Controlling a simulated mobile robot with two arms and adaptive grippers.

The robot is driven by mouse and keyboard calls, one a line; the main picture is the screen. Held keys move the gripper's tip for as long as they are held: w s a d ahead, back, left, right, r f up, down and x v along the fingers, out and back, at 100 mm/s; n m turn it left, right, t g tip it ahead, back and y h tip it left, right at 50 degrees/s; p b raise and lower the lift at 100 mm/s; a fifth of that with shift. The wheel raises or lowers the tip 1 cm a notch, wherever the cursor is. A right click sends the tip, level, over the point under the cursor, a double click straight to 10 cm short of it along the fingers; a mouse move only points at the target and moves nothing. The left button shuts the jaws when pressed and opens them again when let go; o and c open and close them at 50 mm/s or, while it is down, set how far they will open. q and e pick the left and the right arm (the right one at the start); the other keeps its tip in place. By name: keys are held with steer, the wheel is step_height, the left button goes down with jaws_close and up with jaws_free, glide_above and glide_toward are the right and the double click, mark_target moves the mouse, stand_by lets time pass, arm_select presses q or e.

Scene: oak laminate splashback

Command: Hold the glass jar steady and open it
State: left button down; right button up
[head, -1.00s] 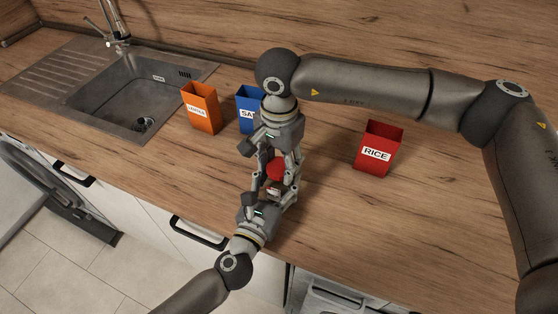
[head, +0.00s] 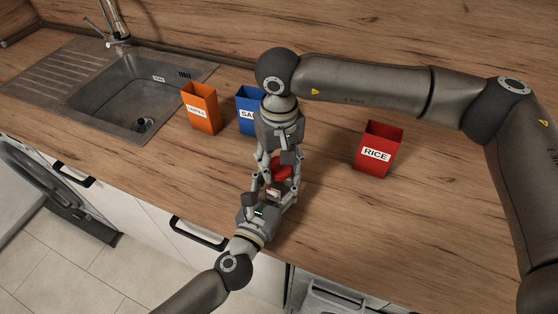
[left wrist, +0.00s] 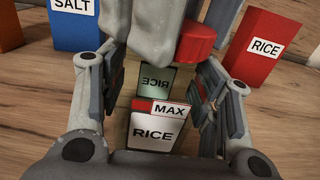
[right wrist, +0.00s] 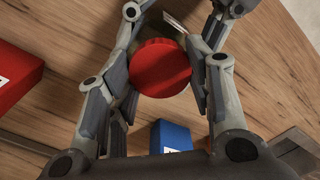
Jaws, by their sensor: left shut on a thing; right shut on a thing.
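The glass jar (left wrist: 158,80) shows in the left wrist view with a white and red "MAX RICE" label (left wrist: 155,132). My left gripper (head: 277,190) is shut around the jar's body from the front. The jar's red lid (right wrist: 160,68) sits between the fingers of my right gripper (head: 279,168), which is shut on it from behind. The lid also shows in the left wrist view (left wrist: 197,43), partly covered by a right finger. Fingers hide the joint between lid and jar, so I cannot tell whether the lid is still seated.
A red RICE box (head: 377,153) stands to the right; a blue SALT box (head: 247,112) and an orange box (head: 202,112) stand left of the right gripper. A sink (head: 135,105) is at the far left.

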mark_target(279, 166)
steer(key=shift+r, duration=0.15)
steer(key=shift+r, duration=1)
steer(key=shift+r, duration=2)
arm_select(q)
steer(key=shift+c, duration=1.9)
jaws_free()
steer(key=shift+s, duration=0.1)
steer(key=v, duration=1.1)
steer(key=shift+s+a+f, duration=0.1)
steer(key=shift+s+a, duration=0.1)
steer(key=shift+s, duration=0.15)
